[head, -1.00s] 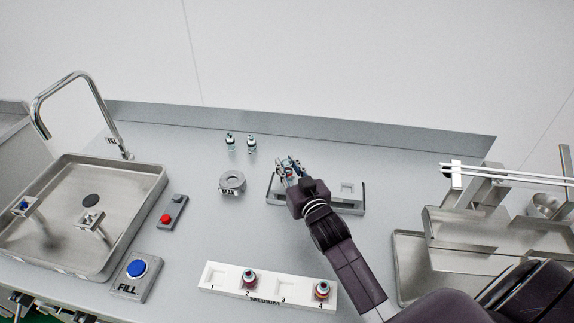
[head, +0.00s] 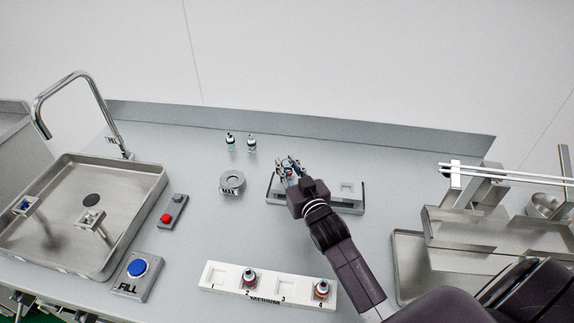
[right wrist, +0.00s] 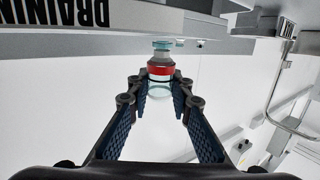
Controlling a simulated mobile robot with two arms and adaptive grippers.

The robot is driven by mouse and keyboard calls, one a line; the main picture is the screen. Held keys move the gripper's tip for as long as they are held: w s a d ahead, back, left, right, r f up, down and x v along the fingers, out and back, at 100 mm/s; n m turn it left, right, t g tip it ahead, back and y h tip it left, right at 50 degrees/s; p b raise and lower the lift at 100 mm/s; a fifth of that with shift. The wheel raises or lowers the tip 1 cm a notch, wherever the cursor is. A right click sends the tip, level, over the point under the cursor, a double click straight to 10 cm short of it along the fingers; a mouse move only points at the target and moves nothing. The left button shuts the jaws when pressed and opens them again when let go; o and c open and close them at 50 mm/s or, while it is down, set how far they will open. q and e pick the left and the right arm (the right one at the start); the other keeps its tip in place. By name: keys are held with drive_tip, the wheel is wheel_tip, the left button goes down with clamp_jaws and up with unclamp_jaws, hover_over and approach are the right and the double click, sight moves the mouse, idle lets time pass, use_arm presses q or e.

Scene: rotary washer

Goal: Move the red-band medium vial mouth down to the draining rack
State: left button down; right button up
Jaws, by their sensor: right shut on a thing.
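My right gripper (head: 289,165) is shut on the red-band vial (right wrist: 160,68), gripping its clear body. In the right wrist view the scene appears upside down and the vial's narrow neck points to the top of the picture, so its mouth faces down. The draining rack (head: 350,207) is a low grey holder under and beside my right gripper, with one empty square place showing on its right. Its lettered edge (right wrist: 85,18) shows close to the vial in the wrist view. My arm hides the rack's middle; whether the vial touches the rack is unclear. My left gripper is not in view.
A white numbered rack (head: 222,285) holds vials in places 2 and 4. Two small vials (head: 240,143) and a round grey holder (head: 232,182) stand left of the draining rack. A sink (head: 125,190) is at left; metal fixtures (head: 490,230) are at right.

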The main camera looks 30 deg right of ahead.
drive_tip(key=shift+f+b, duration=0.55)
drive_tip(key=shift+f, duration=0.3)
idle(0.6)
drive_tip(key=shift+s+r+t+b, duration=0.25)
drive_tip(key=shift+t+b, duration=0.45)
drive_tip(key=shift+b, duration=1)
drive_tip(key=shift+p, duration=0.35)
idle(0.7)
drive_tip(key=o, duration=1.3)
drive_tip(key=shift+c, duration=0.2)
drive_tip(key=shift+s, duration=0.2)
